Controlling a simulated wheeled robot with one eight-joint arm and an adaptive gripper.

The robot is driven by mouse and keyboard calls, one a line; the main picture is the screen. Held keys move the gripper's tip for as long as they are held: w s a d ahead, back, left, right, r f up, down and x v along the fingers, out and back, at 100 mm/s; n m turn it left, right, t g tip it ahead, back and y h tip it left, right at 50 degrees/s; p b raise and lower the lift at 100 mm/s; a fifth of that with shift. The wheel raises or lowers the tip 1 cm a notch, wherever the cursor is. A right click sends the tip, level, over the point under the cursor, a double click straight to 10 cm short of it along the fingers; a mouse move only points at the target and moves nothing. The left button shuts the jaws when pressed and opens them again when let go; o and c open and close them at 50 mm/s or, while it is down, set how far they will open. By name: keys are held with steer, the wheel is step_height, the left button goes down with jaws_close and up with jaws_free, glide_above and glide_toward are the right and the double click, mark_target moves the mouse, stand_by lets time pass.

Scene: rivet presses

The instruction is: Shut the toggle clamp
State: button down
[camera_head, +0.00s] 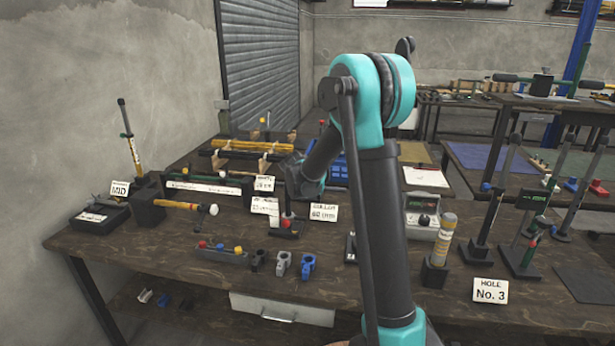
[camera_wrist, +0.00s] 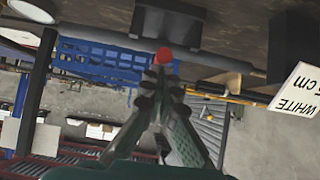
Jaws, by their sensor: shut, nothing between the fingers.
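A small dark fixture with a red part (camera_head: 287,216) stands on the workbench below my wrist in the head view. It looks like the toggle clamp, but is too small and partly covered to tell its state. My gripper (camera_head: 288,202) is over it, hard to make out against the dark arm. In the wrist view my gripper (camera_wrist: 160,74) is shut and empty. A red round knob (camera_wrist: 165,54) shows right at the fingertips. Whether they touch it I cannot tell.
White label cards (camera_head: 324,212) stand close around the fixture. A row of small clamp-like parts (camera_head: 283,262) and a tray with coloured knobs (camera_head: 221,252) are in front. A mallet (camera_head: 180,205) lies to the left. Upright levers (camera_head: 490,215) stand to the right.

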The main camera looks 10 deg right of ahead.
steer(key=shift+s+f, duration=0.2)
steer(key=shift+f, duration=0.1)
steer(key=shift+s+f, duration=0.1)
stand_by(0.3)
